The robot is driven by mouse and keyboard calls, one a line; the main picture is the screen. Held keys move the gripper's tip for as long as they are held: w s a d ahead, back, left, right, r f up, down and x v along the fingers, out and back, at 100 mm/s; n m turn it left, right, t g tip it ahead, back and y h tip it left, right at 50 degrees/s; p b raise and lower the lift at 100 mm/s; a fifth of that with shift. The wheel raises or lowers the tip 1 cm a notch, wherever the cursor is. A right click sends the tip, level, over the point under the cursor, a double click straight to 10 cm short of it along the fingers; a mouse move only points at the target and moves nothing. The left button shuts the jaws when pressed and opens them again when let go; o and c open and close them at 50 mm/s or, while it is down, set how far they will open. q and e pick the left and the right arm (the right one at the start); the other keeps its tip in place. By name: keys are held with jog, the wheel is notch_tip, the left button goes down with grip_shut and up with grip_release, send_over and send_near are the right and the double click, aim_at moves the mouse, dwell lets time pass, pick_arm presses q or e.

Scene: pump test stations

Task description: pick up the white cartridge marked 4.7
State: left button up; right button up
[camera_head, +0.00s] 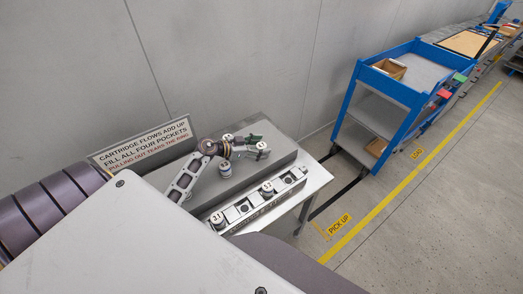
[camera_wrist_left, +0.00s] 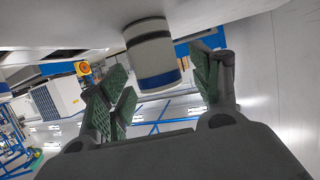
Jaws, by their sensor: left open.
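My left gripper (camera_head: 256,148) is open, low over the grey block (camera_head: 277,138) on the table. A white cartridge with a blue band (camera_wrist_left: 153,62) stands between its green-padded fingers in the left wrist view, which is turned upside down. In the head view its top (camera_head: 262,145) shows at the fingertips; I cannot read its marking. Two more white cartridges stand on the block: one behind my wrist (camera_head: 228,138) and one in front of it (camera_head: 225,169). Their markings are not readable either. My right gripper is not in view.
A pocketed rail (camera_head: 244,208) in front of the block holds cartridges marked 3.1 (camera_head: 217,217) and apparently 3.3 (camera_head: 267,187); other pockets look empty. A sign (camera_head: 147,146) stands at the left behind the table. A blue cart (camera_head: 377,115) stands at the right beyond open floor.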

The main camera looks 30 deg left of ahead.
pick_arm(q)
jog(key=shift+w+d+f, duration=0.15)
jog(key=shift+w+d, duration=0.05)
jog(key=shift+w, duration=0.1)
jog(key=shift+c, duration=0.5)
jog(key=c, duration=1.1)
jog(key=shift+r, duration=0.2)
jog(key=shift+r+p, duration=0.8)
jog(key=shift+r, duration=13.05)
